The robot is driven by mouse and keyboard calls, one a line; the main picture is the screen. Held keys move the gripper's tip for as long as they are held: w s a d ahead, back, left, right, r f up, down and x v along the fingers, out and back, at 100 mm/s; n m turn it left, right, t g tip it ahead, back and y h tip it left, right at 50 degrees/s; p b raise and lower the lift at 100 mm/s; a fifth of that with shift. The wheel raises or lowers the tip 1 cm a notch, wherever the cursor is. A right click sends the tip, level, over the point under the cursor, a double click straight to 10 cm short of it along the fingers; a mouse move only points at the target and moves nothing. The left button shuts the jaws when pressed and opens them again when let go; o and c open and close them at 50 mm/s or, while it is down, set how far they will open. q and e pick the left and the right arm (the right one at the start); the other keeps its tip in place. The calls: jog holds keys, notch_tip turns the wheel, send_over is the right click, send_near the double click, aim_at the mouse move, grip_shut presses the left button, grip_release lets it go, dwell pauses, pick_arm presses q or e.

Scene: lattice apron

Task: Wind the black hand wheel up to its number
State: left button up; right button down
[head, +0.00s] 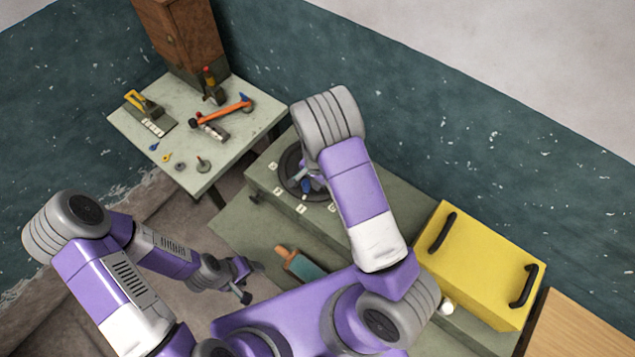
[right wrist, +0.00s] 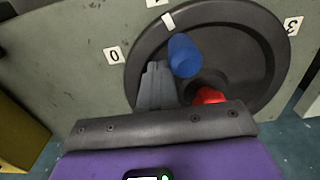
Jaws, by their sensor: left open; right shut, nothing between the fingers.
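The black hand wheel (head: 287,172) is on the green-grey bench housing, partly covered by my right arm in the head view. In the right wrist view the wheel (right wrist: 262,75) fills the upper right, with a blue knob (right wrist: 184,56) and a white rim mark (right wrist: 168,20). That mark is close to a label cut off at the top edge. My right gripper (right wrist: 157,82) is shut and empty over the wheel face, beside the knob. My left gripper (head: 252,280) is open, low and apart from the wheel.
A yellow box with black handles (head: 485,265) stands right of the housing. An orange-handled tool (head: 298,263) lies on the lower bench. A side table (head: 235,150) at the left holds several tools, with a brown cabinet (head: 188,40) behind. A red part (right wrist: 208,95) shows by the wheel's middle.

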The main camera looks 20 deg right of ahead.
jog(key=shift+w+a, duration=0.1)
jog(key=shift+w, duration=0.05)
dwell(0.5)
jog(key=shift+s+d, duration=1.05)
jog(key=shift+d, duration=0.1)
notch_tip(320, 180, up, 8)
jog(key=p, duration=0.4)
dwell(0.3)
dwell(0.5)
